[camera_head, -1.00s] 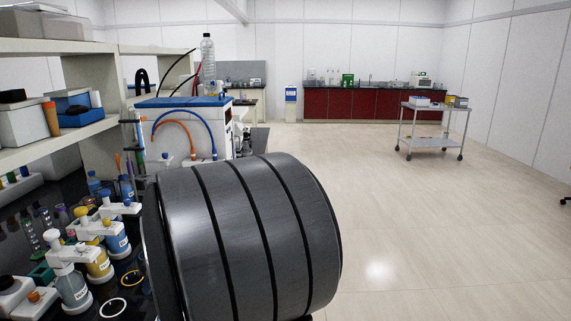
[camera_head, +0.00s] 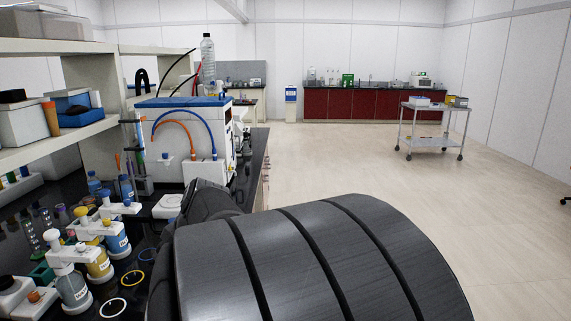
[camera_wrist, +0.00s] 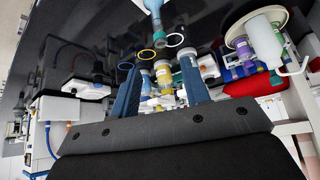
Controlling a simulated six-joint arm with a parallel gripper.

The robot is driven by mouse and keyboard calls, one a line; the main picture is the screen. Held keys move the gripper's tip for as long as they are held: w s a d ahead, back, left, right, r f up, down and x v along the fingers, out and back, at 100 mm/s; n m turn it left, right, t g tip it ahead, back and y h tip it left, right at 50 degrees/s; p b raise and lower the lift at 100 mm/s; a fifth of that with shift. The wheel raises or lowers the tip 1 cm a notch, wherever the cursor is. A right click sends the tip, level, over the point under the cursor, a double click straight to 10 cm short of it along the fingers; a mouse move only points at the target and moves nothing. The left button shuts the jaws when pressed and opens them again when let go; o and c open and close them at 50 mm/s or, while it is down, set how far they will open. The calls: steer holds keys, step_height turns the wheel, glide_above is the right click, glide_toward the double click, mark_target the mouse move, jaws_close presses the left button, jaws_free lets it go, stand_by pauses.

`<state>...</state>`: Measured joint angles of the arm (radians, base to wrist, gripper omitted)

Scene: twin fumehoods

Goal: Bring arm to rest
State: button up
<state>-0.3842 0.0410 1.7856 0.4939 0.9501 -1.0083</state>
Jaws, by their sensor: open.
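My gripper (camera_wrist: 160,88) shows in the wrist view with its two blue fingers apart and nothing between them. Beyond the fingers, bottles with yellow and blue contents stand on the dark bench top, apart from the fingers as far as I can tell. In the head view my dark grey arm fills the lower middle and right. The gripper itself is not clearly seen there.
The dark bench (camera_head: 120,285) on the left holds a yellow bottle (camera_head: 99,265), a blue bottle (camera_head: 117,240) and rings. A white instrument box (camera_head: 175,130) with tubes stands behind. Shelves (camera_head: 60,140) overhang the left. A metal cart (camera_head: 433,141) stands far right. The floor (camera_head: 370,170) is open.

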steer(key=x, duration=1.2)
steer(key=shift+s, duration=0.15)
steer(key=d+r, duration=1.1)
steer(key=d, duration=0.1)
steer(key=w+a+f, duration=0.1)
steer(key=a+f, duration=0.3)
steer(key=a, duration=0.8)
steer(key=w+a+f, duration=0.1)
steer(key=a+f, duration=0.2)
steer(key=a, duration=0.9)
steer(key=shift+w+a+f, duration=0.35)
steer(key=shift+w+a, duration=0.05)
